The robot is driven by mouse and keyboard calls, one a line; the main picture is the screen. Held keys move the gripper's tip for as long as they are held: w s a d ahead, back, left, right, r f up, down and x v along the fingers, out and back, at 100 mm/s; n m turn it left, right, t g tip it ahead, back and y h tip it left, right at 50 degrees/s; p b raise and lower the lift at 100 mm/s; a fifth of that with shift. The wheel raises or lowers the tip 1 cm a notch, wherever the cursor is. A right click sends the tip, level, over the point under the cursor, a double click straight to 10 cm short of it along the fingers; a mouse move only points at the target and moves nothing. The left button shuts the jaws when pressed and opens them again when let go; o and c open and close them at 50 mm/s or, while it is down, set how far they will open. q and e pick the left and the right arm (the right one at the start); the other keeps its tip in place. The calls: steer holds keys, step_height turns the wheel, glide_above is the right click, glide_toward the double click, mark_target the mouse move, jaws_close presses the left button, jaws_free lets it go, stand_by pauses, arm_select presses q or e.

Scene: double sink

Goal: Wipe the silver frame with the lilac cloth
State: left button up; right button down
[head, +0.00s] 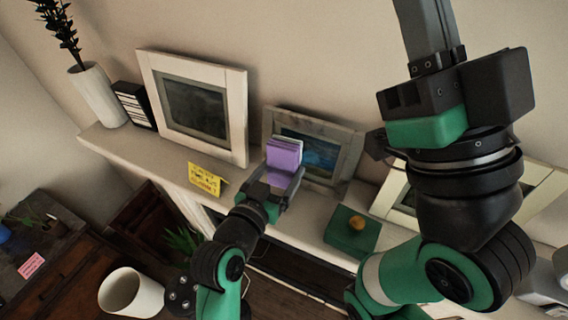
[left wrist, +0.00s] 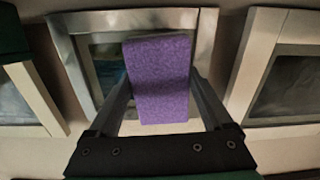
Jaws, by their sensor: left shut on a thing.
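The silver frame (head: 350,160) leans against the wall on the mantel, with a dark blue picture in it. It also shows in the left wrist view (left wrist: 205,32), partly hidden behind the cloth. The lilac cloth (head: 283,154) is a folded purple pad, also large in the left wrist view (left wrist: 162,80). My left gripper (head: 278,178) is shut on the cloth and holds it upright before the frame's left part. I cannot tell whether the cloth touches the frame. My right gripper (head: 425,50) points upward at the top right, its fingertips cut off by the picture edge.
A larger white frame (head: 238,120) stands to the left, and a pale frame (head: 535,190) to the right, partly behind my right arm. A green box (head: 345,238) with a yellow-orange object (head: 363,225) is at the mantel's right front. A yellow note (head: 205,179) hangs at its front edge.

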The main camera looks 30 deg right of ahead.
arm_select(q)
steer(key=p+v, duration=0.2)
steer(key=v, duration=0.1)
steer(key=shift+s+a+r, duration=0.1)
steer(key=shift+r, duration=0.15)
steer(key=shift+s+a, duration=0.2)
steer(key=shift+a, duration=0.1)
steer(key=shift+s+a, duration=0.2)
steer(key=shift+s, duration=0.05)
steer(key=shift+a+p, duration=0.1)
steer(key=shift+p, duration=0.25)
steer(key=p+v, duration=0.1)
steer(key=v, duration=0.1)
steer(key=shift+s+a+p, duration=0.25)
steer(key=shift+s+p, duration=0.05)
steer(key=shift+p, duration=0.1)
steer(key=shift+w, duration=0.1)
